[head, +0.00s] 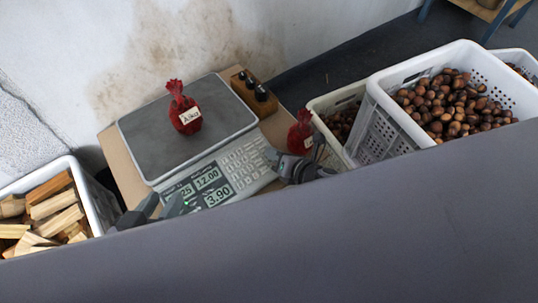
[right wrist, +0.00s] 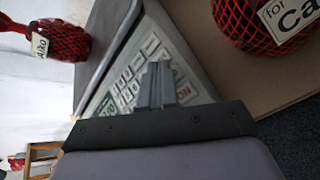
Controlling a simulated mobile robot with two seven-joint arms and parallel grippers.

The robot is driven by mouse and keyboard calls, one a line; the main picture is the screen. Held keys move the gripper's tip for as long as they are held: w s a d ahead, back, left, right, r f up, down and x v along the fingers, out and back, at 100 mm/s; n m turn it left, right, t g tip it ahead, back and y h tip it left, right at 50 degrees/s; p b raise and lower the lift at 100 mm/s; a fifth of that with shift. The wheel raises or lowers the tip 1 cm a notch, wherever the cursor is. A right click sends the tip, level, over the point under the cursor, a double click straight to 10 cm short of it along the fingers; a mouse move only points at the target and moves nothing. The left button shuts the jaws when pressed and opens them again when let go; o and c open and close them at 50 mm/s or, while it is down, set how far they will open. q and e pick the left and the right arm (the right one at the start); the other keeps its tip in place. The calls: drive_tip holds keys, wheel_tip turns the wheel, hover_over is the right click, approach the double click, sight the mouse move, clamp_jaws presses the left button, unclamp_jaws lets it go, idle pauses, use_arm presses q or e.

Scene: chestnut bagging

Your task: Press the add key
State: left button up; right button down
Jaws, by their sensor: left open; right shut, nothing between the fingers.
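The scale's keypad (head: 243,163) has rows of pale keys beside lit displays (head: 212,188) reading 12.00 and 3.90. The keypad also shows in the right wrist view (right wrist: 128,85); I cannot make out which key is the add key. My right gripper (head: 272,155) is shut and empty at the keypad's right side. In the right wrist view its closed fingertips (right wrist: 158,68) are over the keys and hide some; contact cannot be told. My left gripper (head: 166,205) is open and empty at the front left of the displays.
A red net bag (head: 184,108) labelled Aiko stands on the scale's plate (head: 146,142). Another red bag (head: 300,133) stands right of the keypad, close to my right gripper. A dark-topped wooden block (head: 243,84), chestnut crates (head: 372,92) and a wood crate (head: 92,205) surround it.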

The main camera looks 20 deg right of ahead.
drive_tip(key=shift+w+f, duration=0.1)
drive_tip(key=shift+f, duration=0.2)
idle(0.6)
drive_tip(key=shift+s+r+p, duration=0.25)
drive_tip(key=shift+r+p, duration=0.3)
drive_tip(key=shift+r, duration=0.2)
drive_tip(key=shift+r, duration=0.1)
drive_tip(key=r+p, duration=0.1)
drive_tip(key=s+r+p, duration=0.1)
drive_tip(key=r+p, duration=0.2)
drive_tip(key=p, duration=0.1)
drive_tip(key=shift+s+d+r, duration=0.25)
drive_tip(key=shift+d+r, duration=0.05)
drive_tip(key=shift+d, duration=0.05)
idle(1.6)
